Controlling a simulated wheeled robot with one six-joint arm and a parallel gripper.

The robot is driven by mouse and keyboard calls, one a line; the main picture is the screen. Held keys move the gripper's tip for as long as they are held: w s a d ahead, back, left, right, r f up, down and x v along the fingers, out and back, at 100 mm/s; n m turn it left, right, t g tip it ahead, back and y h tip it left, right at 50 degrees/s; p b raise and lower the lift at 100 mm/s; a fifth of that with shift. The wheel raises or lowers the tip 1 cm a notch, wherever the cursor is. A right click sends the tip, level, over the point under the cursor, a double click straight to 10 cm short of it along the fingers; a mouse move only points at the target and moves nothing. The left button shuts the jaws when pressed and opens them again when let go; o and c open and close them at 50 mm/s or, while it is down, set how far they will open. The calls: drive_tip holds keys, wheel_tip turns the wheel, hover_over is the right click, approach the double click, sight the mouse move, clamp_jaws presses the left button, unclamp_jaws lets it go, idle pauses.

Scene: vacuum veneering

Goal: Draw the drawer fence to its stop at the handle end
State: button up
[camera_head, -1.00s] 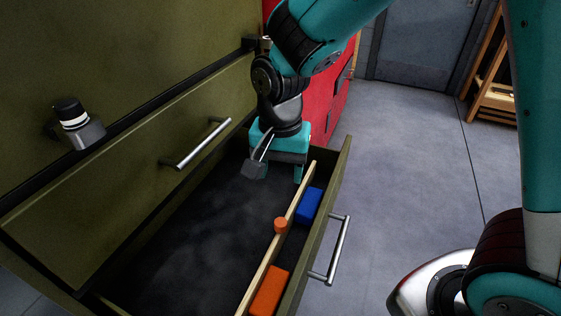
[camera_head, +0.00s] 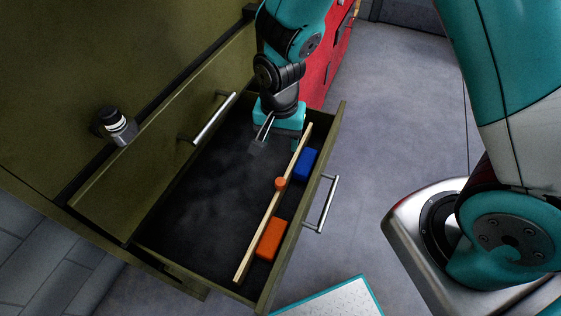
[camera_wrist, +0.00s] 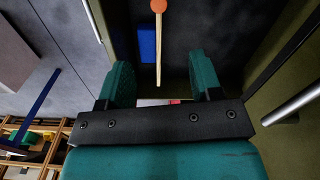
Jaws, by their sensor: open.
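The drawer fence, a pale wooden strip (camera_head: 258,232), stands in the open olive drawer (camera_head: 341,122), roughly parallel to its handle-end front panel, with a gap between. An orange round knob (camera_head: 281,183) sits on the fence; it also shows at the top of the wrist view (camera_wrist: 158,5). A blue block (camera_head: 306,163) and an orange block (camera_head: 270,238) lie between fence and front panel. My gripper (camera_head: 279,137) is open and empty over the far end of the drawer, apart from the knob.
The drawer's bar handle (camera_head: 322,205) is outside the front panel. Another bar handle (camera_head: 208,118) is on the olive cabinet face behind. A black-and-white cylinder (camera_head: 115,125) projects from the cabinet at left. A red cabinet (camera_head: 321,80) stands beyond. The drawer floor behind the fence is clear.

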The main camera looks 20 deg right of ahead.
sight(280, 181)
wheel_tip(280, 181, down, 18)
drive_tip(key=p, duration=0.2)
drive_tip(key=shift+s+r+p, duration=0.1)
drive_tip(key=shift+r+p, duration=0.15)
drive_tip(key=shift+p, duration=0.05)
